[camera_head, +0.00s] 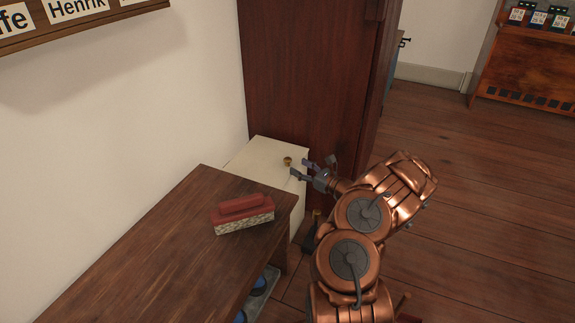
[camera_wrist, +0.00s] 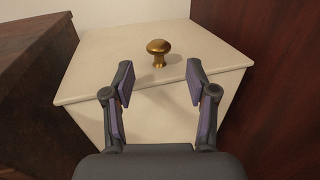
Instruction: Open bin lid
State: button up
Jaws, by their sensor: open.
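The white bin (camera_head: 300,196) stands between the wooden bench and the dark red cabinet. Its cream lid (camera_head: 262,154) lies flat and closed on top, with a small brass knob (camera_head: 287,161) near the right part of the lid. In the wrist view the lid (camera_wrist: 110,60) fills the middle and the knob (camera_wrist: 158,50) stands upright on it. My gripper (camera_head: 318,172) is beside the bin's right edge, short of the knob. In the wrist view my gripper (camera_wrist: 160,85) is open and empty, its two fingers spread below the knob and apart from it.
A brown wooden bench (camera_head: 150,245) adjoins the bin, with a red-backed brush (camera_head: 242,213) on it. A tall dark red cabinet (camera_head: 310,80) rises right behind the bin. A wooden rack (camera_head: 530,65) stands at the far right. The floor (camera_head: 480,200) to the right is clear.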

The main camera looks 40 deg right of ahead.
aim_at(289, 163)
jog(key=b+x, duration=0.1)
jog(key=x, duration=0.4)
jog(key=shift+a+f+b, duration=0.1)
jog(key=shift+a+b, duration=0.05)
jog(key=shift+b, duration=0.2)
jog(key=shift+w+a, duration=0.15)
jog(key=shift+w, duration=0.5)
grip_shut()
